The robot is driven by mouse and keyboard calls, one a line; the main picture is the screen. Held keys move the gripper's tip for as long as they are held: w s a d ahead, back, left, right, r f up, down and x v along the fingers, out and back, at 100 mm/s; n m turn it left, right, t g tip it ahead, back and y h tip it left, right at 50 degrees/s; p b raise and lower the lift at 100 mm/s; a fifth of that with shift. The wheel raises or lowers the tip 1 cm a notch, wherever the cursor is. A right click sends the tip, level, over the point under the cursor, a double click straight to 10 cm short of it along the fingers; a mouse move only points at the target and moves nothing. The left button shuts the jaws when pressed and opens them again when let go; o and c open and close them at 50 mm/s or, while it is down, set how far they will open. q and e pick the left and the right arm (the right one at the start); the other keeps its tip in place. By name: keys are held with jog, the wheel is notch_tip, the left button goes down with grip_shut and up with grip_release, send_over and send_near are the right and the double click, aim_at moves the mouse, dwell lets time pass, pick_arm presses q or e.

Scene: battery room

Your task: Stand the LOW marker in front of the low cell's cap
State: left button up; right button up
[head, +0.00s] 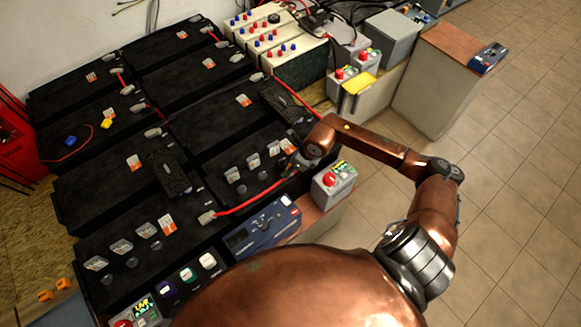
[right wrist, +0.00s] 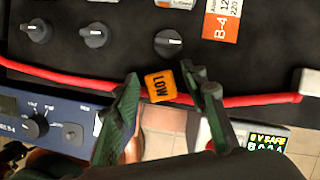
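The orange LOW marker (right wrist: 160,87) shows in the right wrist view between the two fingertips of my right gripper (right wrist: 162,85). A narrow gap shows on each side of it, so the gripper looks open around it. A dark cap with a white line (right wrist: 168,42) is just beyond the marker, on the battery with the B-4 label (right wrist: 221,20). Two more caps (right wrist: 93,35) stand to its left. Which cap is the low cell's I cannot tell. In the head view my right gripper (head: 299,161) is over this battery's right end and hides the marker. My left gripper is not in view.
A blue meter (head: 262,229) and a grey box with a red button (head: 333,185) stand near the front. Other black batteries (head: 92,205) fill the left. Open tiled floor (head: 500,200) lies right.

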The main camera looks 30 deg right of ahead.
jog(key=p+v, duration=0.1)
jog(key=v, duration=1.1)
jog(key=shift+r+p, duration=0.15)
jog(key=shift+p, duration=0.15)
